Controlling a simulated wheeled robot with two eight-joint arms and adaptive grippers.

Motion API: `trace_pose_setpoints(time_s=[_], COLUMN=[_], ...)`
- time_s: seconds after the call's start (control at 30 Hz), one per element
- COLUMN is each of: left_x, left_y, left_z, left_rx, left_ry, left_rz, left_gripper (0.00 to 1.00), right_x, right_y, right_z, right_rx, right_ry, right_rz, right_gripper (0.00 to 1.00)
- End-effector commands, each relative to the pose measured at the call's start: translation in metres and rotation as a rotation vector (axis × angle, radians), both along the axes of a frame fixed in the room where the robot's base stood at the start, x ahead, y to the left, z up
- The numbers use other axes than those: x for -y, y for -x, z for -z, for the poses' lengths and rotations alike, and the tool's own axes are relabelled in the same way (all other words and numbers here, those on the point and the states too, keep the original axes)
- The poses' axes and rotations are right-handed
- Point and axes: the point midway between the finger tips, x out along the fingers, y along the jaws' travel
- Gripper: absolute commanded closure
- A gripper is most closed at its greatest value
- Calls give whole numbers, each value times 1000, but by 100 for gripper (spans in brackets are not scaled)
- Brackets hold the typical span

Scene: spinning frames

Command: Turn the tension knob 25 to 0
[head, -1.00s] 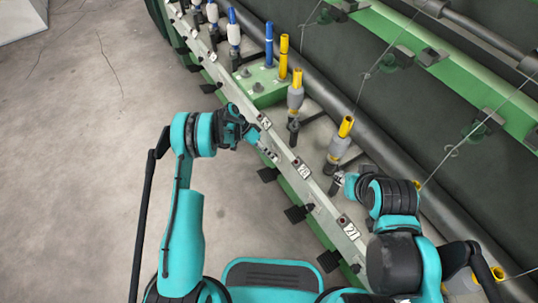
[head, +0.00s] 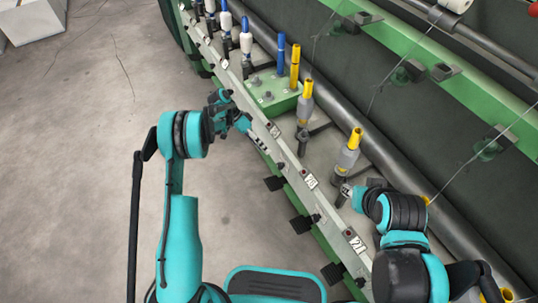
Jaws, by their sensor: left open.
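Numbered labels sit along the pale rail (head: 239,88) of the spinning frame; their digits are too small to read surely, so I cannot tell which knob is 25. One label (head: 272,130) is just beyond my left gripper (head: 259,144). That gripper is open, its fingers beside the rail's near face; contact with a knob cannot be made out. Black parts (head: 275,184) stick out below the rail, with another (head: 302,224) further down. My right gripper (head: 346,192) is by the base of a yellow-topped bobbin (head: 347,158); its fingers are too small to judge.
Another yellow-topped bobbin (head: 305,102) and several blue-topped ones stand behind the rail. A green box (head: 272,93) sits between spindles. A long dark roller (head: 325,95) runs behind them.

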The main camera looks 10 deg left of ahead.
Motion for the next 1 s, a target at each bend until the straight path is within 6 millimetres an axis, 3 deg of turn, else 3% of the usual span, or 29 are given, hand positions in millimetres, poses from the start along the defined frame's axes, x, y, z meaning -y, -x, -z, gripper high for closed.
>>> trace_pose_setpoints(time_s=[0.17, 0.47, 0.63, 0.8, 1.0], left_x=[-8, -8, 15, 41, 49], left_y=[-3, -3, 7, 32, 48], left_z=[-10, -11, -1, 8, 6], left_rx=[1, 1, 102, 334, 495], left_ry=[0, -1, -92, -264, -361], left_rz=[1, 0, -8, -10, 3], left_gripper=[51, 51, 51, 51, 51], right_x=[0, 0, 0, 0, 0], right_y=[0, 0, 0, 0, 0], right_z=[0, 0, -11, -27, -31], right_rx=[0, 0, 0, 0, 0], right_ry=[0, 0, 0, 0, 0], right_rz=[0, 0, 0, 0, 0], right_gripper=[67, 67, 67, 67, 67])
